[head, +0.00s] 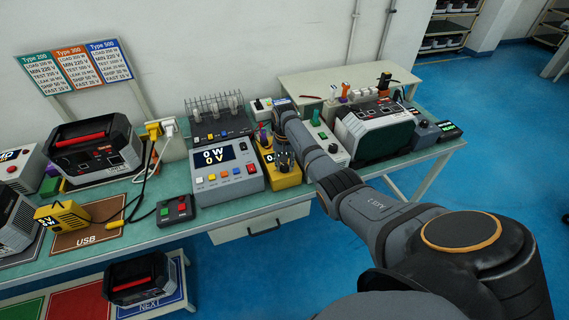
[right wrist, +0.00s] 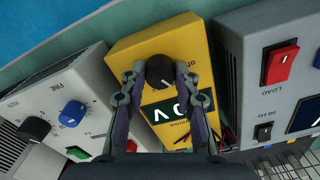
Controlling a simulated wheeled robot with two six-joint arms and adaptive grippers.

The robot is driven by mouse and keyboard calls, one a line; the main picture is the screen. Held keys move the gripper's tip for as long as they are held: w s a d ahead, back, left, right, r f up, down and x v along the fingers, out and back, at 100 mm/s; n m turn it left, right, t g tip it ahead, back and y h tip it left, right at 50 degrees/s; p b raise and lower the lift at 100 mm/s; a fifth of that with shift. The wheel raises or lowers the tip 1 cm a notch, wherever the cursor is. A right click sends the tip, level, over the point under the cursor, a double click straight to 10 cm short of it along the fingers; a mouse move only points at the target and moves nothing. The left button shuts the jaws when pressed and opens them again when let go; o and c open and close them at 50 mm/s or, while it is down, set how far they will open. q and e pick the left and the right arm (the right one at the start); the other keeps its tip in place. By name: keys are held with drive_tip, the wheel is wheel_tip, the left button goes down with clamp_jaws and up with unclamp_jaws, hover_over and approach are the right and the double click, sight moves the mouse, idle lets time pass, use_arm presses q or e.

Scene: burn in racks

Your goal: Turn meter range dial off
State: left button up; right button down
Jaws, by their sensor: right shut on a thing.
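The yellow meter (head: 286,182) stands on the green bench between the grey power unit and a light grey box. In the right wrist view the meter (right wrist: 134,46) has a round black dial (right wrist: 160,70) with a pale pointer mark, and a dark display (right wrist: 165,110) with white characters. Part of an "off" label shows beside the dial. My right gripper (right wrist: 160,72) has one finger on each side of the dial and is shut on it. In the head view the right gripper (head: 284,160) covers the dial. My left gripper is out of view.
The grey power unit (head: 227,178) reads 0 W and 0 V, close left of the meter. A grey box with a blue knob (right wrist: 74,112) stands close on the other side. A wire rack (head: 215,110) is behind.

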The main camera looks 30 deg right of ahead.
sight(285, 166)
drive_tip(key=n+p, duration=0.2)
drive_tip(key=n, duration=0.2)
drive_tip(key=shift+r, duration=0.2)
drive_tip(key=shift+f+n+p, duration=0.1)
drive_tip(key=shift+n+p, duration=0.5)
drive_tip(key=shift+n, duration=1.9)
drive_tip(key=c, duration=1)
unclamp_jaws()
wheel_tip(285, 166, up, 12)
drive_tip(key=shift+f, duration=0.1)
